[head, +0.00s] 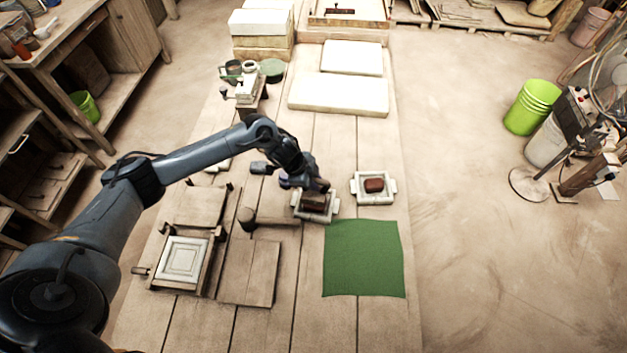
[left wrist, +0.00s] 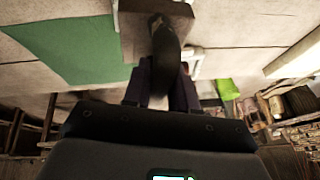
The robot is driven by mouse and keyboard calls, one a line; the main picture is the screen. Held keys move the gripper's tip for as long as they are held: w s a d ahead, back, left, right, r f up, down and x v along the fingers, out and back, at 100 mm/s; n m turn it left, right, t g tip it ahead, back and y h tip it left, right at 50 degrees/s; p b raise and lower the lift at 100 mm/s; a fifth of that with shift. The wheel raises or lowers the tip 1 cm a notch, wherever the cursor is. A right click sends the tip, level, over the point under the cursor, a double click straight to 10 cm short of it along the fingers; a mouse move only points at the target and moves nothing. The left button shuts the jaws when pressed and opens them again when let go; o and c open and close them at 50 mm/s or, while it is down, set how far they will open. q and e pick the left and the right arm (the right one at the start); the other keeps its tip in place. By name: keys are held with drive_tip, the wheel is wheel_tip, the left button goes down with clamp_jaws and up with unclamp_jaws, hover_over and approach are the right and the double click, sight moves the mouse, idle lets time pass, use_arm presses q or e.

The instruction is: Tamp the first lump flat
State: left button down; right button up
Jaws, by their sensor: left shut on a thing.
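My left gripper (head: 312,187) is shut on a wooden tamper (head: 313,203) over the left white mould (head: 298,212). In the left wrist view the tamper's dark rounded handle (left wrist: 165,45) stands between my fingers (left wrist: 160,85), with its brown block beyond. The block covers the opening of the left mould, so the lump there is hidden. I cannot tell whether the block touches it. The right white mould (head: 358,187) holds a reddish-brown lump (head: 374,185). My right gripper is not in view.
A green cloth (head: 363,258) lies just in front of the moulds. A wooden mallet (head: 265,222), a board (head: 249,272) and a wooden press with a white tile plate (head: 183,260) are to the left. White slabs (head: 338,93) lie at the back.

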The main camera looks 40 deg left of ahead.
use_arm(q)
drive_tip(key=shift+r+p, duration=0.35)
drive_tip(key=shift+r, duration=0.5)
drive_tip(key=shift+f, duration=0.1)
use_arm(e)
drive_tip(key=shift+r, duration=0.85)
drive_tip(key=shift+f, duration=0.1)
use_arm(q)
drive_tip(key=shift+w+a, duration=0.2)
drive_tip(key=shift+w, duration=0.55)
drive_tip(key=shift+s, duration=0.1)
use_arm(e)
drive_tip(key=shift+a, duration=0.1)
